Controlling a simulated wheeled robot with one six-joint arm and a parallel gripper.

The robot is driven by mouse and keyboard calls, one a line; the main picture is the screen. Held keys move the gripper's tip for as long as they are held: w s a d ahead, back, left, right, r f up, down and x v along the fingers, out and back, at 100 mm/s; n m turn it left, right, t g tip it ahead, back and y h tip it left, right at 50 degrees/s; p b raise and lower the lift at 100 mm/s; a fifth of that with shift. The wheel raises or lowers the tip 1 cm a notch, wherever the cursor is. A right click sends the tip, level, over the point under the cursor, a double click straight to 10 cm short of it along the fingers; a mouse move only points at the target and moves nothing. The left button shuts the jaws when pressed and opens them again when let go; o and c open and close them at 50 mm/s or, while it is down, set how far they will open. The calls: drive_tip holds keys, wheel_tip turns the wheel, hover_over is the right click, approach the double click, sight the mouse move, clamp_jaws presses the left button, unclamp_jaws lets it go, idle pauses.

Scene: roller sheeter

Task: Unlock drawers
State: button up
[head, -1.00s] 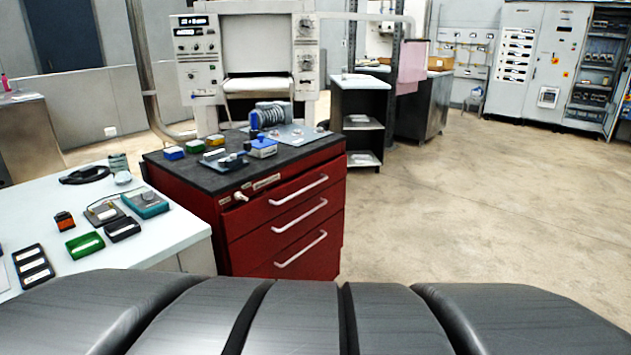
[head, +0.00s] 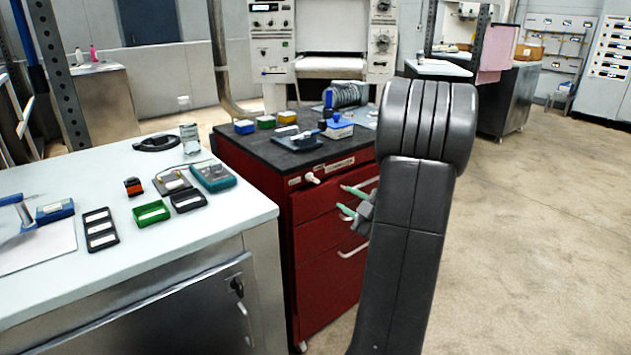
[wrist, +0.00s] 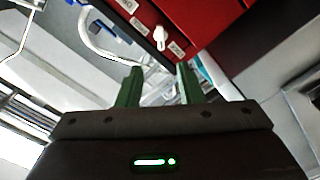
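The red drawer cabinet (head: 325,240) stands in the middle of the head view, its drawers looking shut. A white lock knob (head: 312,178) sits at the upper left of its front, between small labels. In the wrist view the knob (wrist: 160,36) points down the picture toward my gripper. My gripper (head: 342,200) is in front of the cabinet's drawers, to the right of and below the knob in the head view. Its green fingers are apart with nothing held between them (wrist: 160,68). My arm hides the right part of the drawer fronts.
A white-topped table (head: 190,240) with small devices stands left of the cabinet. A dark key or lock (head: 237,287) shows on its grey front. Drawer handles (head: 353,250) jut from the red front. The floor (head: 550,220) to the right is clear.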

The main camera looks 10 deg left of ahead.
sight(315, 179)
drive_tip(key=x, duration=1.4)
drive_tip(key=shift+s+a+r, duration=0.15)
drive_tip(key=c, duration=0.7)
drive_tip(key=shift+m, duration=0.3)
drive_tip(key=m+p, duration=0.1)
drive_tip(key=m, duration=0.3)
drive_tip(key=shift+r+p, duration=0.15)
drive_tip(key=shift+p, duration=0.15)
drive_tip(key=shift+m+p, duration=0.9)
drive_tip(key=shift+m, duration=1.6)
